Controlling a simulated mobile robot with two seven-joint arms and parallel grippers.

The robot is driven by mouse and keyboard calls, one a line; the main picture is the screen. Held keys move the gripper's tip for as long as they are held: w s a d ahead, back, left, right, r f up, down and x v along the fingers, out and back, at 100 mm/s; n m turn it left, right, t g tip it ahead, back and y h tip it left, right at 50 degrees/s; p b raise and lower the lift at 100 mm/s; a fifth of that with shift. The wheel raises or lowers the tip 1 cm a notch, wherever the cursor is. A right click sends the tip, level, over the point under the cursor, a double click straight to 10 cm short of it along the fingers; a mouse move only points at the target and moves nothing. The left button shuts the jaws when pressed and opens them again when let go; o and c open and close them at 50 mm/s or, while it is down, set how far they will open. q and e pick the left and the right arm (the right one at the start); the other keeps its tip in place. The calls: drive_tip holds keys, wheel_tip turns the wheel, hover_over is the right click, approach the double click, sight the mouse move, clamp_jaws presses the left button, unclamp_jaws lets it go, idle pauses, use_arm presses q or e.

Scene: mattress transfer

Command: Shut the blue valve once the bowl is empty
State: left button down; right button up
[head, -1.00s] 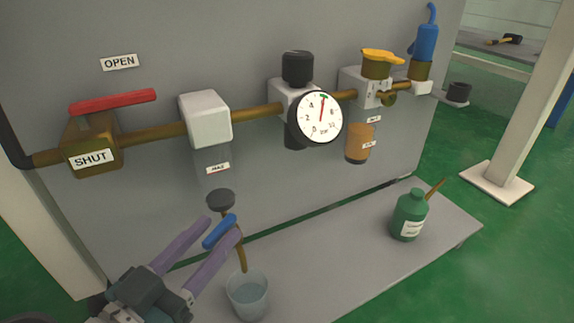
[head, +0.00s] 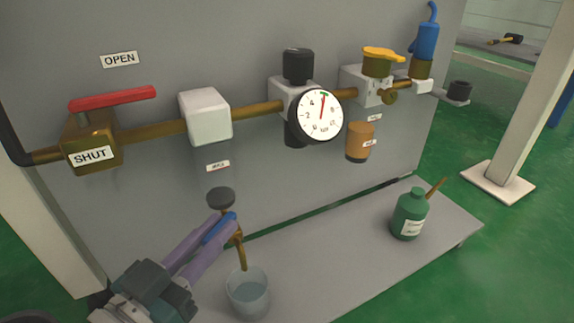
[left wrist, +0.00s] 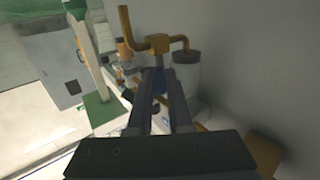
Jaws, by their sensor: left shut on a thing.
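The blue valve (head: 213,234) is a small blue lever on the brass drain below the white block (head: 205,117). My left gripper (head: 224,222) is shut on this lever, with its purple fingers on either side. A bit of blue also shows between the fingers in the left wrist view (left wrist: 160,87). The bowl under the white block is clear or very faint against the grey panel, and I cannot tell its level. A brass spout (head: 241,255) runs down into a clear cup (head: 249,294) holding water. My right gripper is out of view.
A brass pipe (head: 258,108) carries a red lever (head: 112,98) beside a SHUT label, a round gauge (head: 318,116), a yellow handle (head: 380,55) and a blue fitting (head: 426,43). A green bottle (head: 409,215) stands on the shelf (head: 340,255), whose middle is clear.

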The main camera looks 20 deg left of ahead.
use_arm(q)
drive_tip(key=shift+a+m+h, duration=0.1)
drive_tip(key=shift+m+h, duration=0.2)
drive_tip(key=shift+h, duration=0.2)
drive_tip(key=m+h, duration=0.1)
drive_tip(key=h+b, duration=0.1)
drive_tip(key=shift+a+f+m+g+h, duration=0.15)
drive_tip(key=shift+a+m+g+h, duration=0.15)
drive_tip(key=shift+a+m+h, duration=0.1)
drive_tip(key=m+h+b, duration=0.1)
drive_tip(key=m+g+h, duration=0.1)
drive_tip(key=m+h+b, duration=0.1)
drive_tip(key=h, duration=0.1)
drive_tip(key=shift+w+a+g+b, duration=0.3)
drive_tip(key=shift+a+g+b, duration=0.05)
drive_tip(key=shift+a+g, duration=0.05)
drive_tip(key=shift+w+a+m+g+h, duration=0.1)
drive_tip(key=shift+m+g+h, duration=0.35)
drive_tip(key=shift+h, duration=0.2)
drive_tip(key=shift+w+a+m+g+h, duration=0.1)
drive_tip(key=shift+m+g+h, duration=0.35)
drive_tip(key=shift+h, duration=0.2)
drive_tip(key=shift+s, duration=0.1)
drive_tip(key=c, duration=0.9)
unclamp_jaws()
drive_tip(key=shift+o, duration=0.3)
drive_tip(key=shift+d, duration=0.1)
